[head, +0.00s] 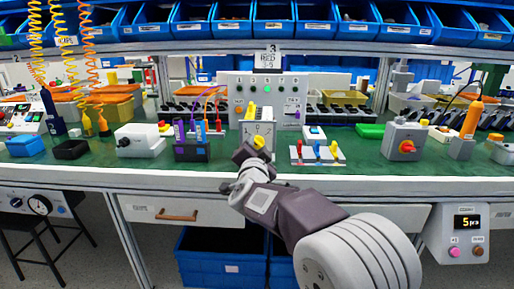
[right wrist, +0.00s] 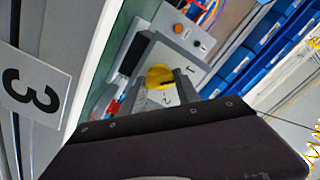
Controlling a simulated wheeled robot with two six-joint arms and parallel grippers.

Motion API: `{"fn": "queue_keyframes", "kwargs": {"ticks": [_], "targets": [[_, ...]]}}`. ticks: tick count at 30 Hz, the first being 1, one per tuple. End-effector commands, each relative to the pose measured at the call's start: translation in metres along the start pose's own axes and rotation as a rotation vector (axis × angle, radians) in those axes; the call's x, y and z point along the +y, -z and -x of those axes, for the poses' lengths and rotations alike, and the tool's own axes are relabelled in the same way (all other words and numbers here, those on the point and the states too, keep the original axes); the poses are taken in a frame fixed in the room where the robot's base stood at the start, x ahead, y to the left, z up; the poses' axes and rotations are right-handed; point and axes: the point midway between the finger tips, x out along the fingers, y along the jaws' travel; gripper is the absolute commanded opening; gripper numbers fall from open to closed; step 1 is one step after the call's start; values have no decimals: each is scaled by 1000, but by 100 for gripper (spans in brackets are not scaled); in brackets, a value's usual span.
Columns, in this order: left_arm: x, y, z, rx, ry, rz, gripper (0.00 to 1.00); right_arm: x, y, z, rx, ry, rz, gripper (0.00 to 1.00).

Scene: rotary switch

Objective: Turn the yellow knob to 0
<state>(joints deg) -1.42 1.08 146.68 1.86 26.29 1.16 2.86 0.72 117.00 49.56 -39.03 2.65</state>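The yellow knob (head: 259,141) is on the front of a light grey box (head: 259,126) near the front edge of the green bench. My right gripper (head: 256,153) is right in front of it and hides part of the box's lower face. In the right wrist view the round yellow knob (right wrist: 160,75) shows at the tips of my right gripper (right wrist: 163,84). Its two grey fingers stand apart, one on each side of the knob; I cannot tell whether they touch it. The digits 1 and 2 show on the face beside the knob. My left gripper is not in view.
A box with a red knob (head: 407,146) stands to the right, and a plate with small coloured levers (head: 318,152) is nearer. A dark block with coloured plugs (head: 194,148) stands to the left. A taller grey panel (head: 229,88) stands behind. Blue bins (head: 273,20) line the shelf above.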

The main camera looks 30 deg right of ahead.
Motion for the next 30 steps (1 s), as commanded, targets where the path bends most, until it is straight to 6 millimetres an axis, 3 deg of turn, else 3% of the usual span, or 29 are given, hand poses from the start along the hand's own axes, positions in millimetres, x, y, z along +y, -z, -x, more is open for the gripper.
{"fn": "queue_keyframes", "kwargs": {"ticks": [11,30], "targets": [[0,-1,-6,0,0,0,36,2,-1,0,0,0,-85,0],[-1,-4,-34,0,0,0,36,2,-2,0,0,0,-588,0]]}}
